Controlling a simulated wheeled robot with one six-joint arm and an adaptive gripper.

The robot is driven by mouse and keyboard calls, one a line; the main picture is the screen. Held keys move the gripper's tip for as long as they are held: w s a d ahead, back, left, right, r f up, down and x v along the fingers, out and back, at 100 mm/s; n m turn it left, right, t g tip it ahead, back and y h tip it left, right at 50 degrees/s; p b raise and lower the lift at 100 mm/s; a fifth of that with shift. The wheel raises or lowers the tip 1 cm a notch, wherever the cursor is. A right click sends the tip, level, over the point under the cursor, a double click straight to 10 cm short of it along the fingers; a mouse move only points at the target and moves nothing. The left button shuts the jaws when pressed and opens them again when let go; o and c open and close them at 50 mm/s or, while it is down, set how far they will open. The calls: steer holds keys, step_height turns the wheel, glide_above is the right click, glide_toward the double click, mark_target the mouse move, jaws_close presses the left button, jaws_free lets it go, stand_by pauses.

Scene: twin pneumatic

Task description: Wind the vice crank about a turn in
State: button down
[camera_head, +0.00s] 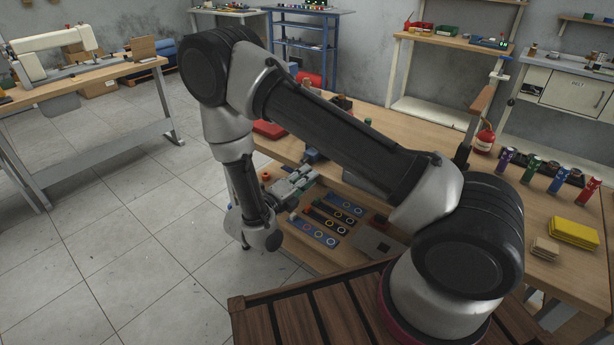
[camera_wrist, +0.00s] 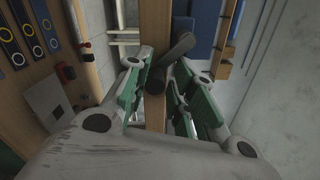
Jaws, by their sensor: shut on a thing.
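In the wrist view my gripper (camera_wrist: 165,75) has its green-padded fingers closed around a dark, rounded bar, which I take to be the vice crank (camera_wrist: 180,48). The bar lies at a slant between the pads, in front of the wooden bench edge (camera_wrist: 154,25). One end of the bar shows on the near side of the fingers. The vice body cannot be made out clearly in the wrist view. In the head view my gripper (camera_head: 290,185) is at the left edge of the workbench, and the crank is hidden there.
Blue and black strips with rings (camera_head: 335,214) and a grey plate (camera_head: 378,244) lie on the bench beside my gripper. Coloured cans (camera_head: 533,168) and yellow blocks (camera_head: 574,232) stand at the right. The tiled floor (camera_head: 120,240) left of the bench is clear.

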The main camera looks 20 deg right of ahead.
mark_target(294, 164)
steer(key=m, duration=0.2)
steer(key=f, duration=0.1)
steer(key=shift+w+a+m, duration=0.25)
steer(key=shift+w+m, duration=0.1)
steer(key=shift+m, duration=0.05)
steer(key=w+a+m, duration=0.1)
steer(key=m, duration=0.3)
steer(key=w+a+m, duration=0.1)
steer(key=w+m, duration=0.1)
steer(key=m, duration=0.3)
steer(key=w+a+m, duration=0.1)
steer(key=m, duration=0.3)
steer(key=shift+w+m, duration=0.15)
steer(key=shift+m, duration=0.15)
steer(key=m, duration=0.2)
steer(key=w+r+m, duration=0.1)
steer(key=shift+a+m, duration=0.25)
steer(key=shift+m, duration=0.05)
steer(key=shift+w+a+r+m, duration=0.1)
steer(key=shift+r+m, duration=0.25)
steer(key=shift+m, duration=0.7)
steer(key=shift+w+a+r+m, duration=0.15)
steer(key=shift+r+m, duration=0.2)
steer(key=shift+m, duration=0.65)
steer(key=shift+w+d+r+m, duration=0.1)
steer(key=shift+r+m, duration=0.25)
steer(key=shift+m, duration=0.7)
